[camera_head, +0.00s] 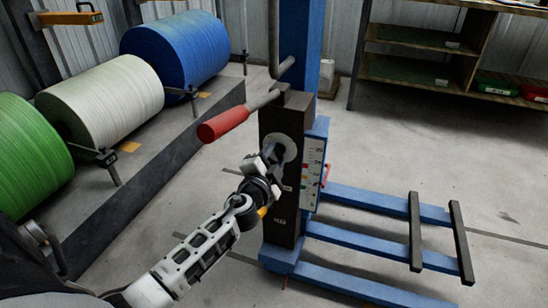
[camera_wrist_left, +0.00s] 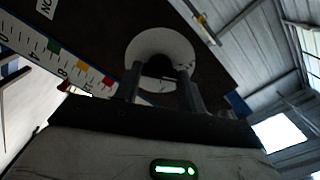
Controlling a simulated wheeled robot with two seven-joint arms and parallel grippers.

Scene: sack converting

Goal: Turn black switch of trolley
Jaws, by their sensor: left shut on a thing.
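The trolley has a blue mast (camera_head: 300,40) and a dark box (camera_head: 278,215) on its front. A white round plate (camera_head: 289,145) sits on the box face; the black switch at its middle is mostly hidden by my gripper. My left gripper (camera_head: 272,156) reaches the plate from the lower left, its fingers at the switch. In the left wrist view the white plate (camera_wrist_left: 152,40) fills the space ahead, and the black switch (camera_wrist_left: 160,66) shows between the two fingers of my left gripper (camera_wrist_left: 160,84), which are shut on it. My right gripper is not in view.
A red handle (camera_head: 223,124) sticks out left from the box top. A marked scale (camera_head: 313,172) runs down the box's right side. Blue trolley legs (camera_head: 375,235) spread low right. A shelf (camera_head: 425,55) is back right.

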